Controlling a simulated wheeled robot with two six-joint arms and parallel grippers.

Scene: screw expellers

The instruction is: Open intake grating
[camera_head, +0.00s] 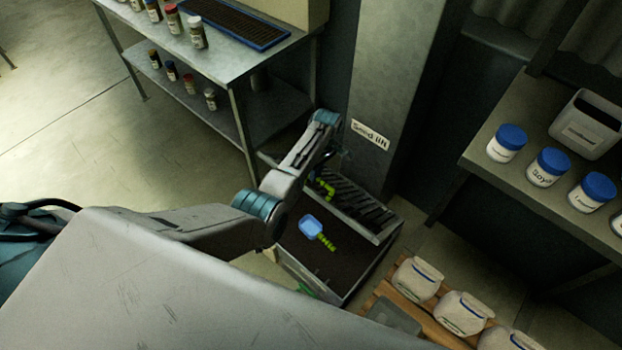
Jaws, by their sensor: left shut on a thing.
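The intake box (318,274) stands at the foot of the grey column labelled "Seed lift", with a dark inside. The slatted grating (358,203) is at the back of the box and looks tilted up, leaving the front part uncovered. A yellow-green part (326,188), apparently its handle, shows below my left gripper (337,158). That gripper is shut at the grating's upper left side; its fingertips are small and dark, so the exact contact is hard to see. A blue scoop (311,227) with a green handle lies in the box. My right gripper is not in view.
A metal shelf table (225,60) with small jars and a blue-rimmed tray stands at the back left. White sacks (417,278) on a wooden pallet are at the front right. A shelf (520,185) with blue-lidded tubs is at the right. Floor at left is clear.

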